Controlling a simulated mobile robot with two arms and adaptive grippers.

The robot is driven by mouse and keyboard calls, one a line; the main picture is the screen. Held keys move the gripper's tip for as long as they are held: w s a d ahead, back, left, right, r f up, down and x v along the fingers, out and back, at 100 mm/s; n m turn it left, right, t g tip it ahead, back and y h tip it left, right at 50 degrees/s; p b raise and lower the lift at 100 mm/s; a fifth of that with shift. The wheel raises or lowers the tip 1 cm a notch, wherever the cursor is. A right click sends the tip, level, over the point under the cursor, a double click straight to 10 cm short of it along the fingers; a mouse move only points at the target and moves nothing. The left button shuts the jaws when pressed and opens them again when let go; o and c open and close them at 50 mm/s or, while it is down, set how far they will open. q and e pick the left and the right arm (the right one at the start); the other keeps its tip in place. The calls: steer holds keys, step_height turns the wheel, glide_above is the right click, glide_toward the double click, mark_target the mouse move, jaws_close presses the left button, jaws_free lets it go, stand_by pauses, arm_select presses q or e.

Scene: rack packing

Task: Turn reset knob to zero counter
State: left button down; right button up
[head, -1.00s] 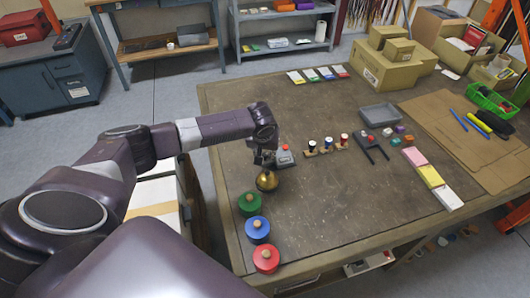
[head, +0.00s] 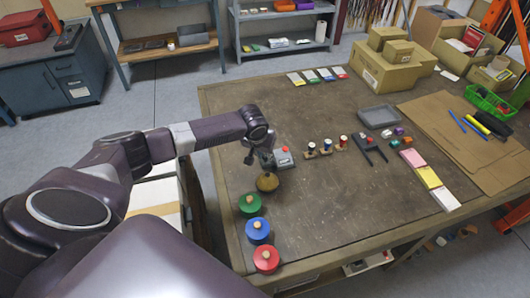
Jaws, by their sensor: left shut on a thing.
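The counter (head: 284,160) is a small grey box with a red part on top, on the left half of the table. My left gripper (head: 261,164) is at the counter's left side, fingers pointing down and shut on the reset knob. The knob itself is hidden by the fingers. A brass dome-shaped thing (head: 267,183) stands just in front of the gripper, and a finger overlaps its top in the picture. My right gripper is not in view.
Green (head: 250,203), blue (head: 258,231) and red (head: 266,259) round knobbed discs line the table's left edge. A wooden rack with small bottles (head: 326,147) stands right of the counter. A grey tray (head: 379,117) lies beyond. The table's front middle is clear.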

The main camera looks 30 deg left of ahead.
arm_select(q)
steer(key=m+h, duration=0.1)
steer(key=m, duration=0.1)
steer(key=shift+a+m+p, duration=0.2)
steer(key=shift+m+p, duration=0.15)
steer(key=shift+m, duration=0.05)
steer(key=shift+m+h, duration=0.4)
steer(key=shift+m, duration=0.4)
steer(key=shift+a+f+m+h+b, duration=0.15)
steer(key=shift+m+h+b, duration=0.35)
steer(key=shift+m, duration=0.4)
steer(key=m+b, duration=0.2)
steer(key=shift+w+m+h, duration=0.15)
steer(key=shift+m+h, duration=0.25)
steer(key=m+g+b, duration=0.1)
steer(key=m+b, duration=0.1)
steer(key=b, duration=0.1)
steer(key=shift+a+f+m+h, duration=0.1)
steer(key=shift+m+h, duration=0.2)
steer(key=shift+h, duration=0.1)
steer(key=shift+w+r+m+g+h+b, duration=0.1)
steer(key=shift+m+g+h+b, duration=0.2)
steer(key=shift+m+b, duration=0.65)
steer(key=shift+r+m+g+h+b, duration=0.1)
steer(key=shift+m+g+b, duration=0.3)
steer(key=shift+m+b, duration=0.5)
steer(key=c, duration=2.1)
jaws_free()
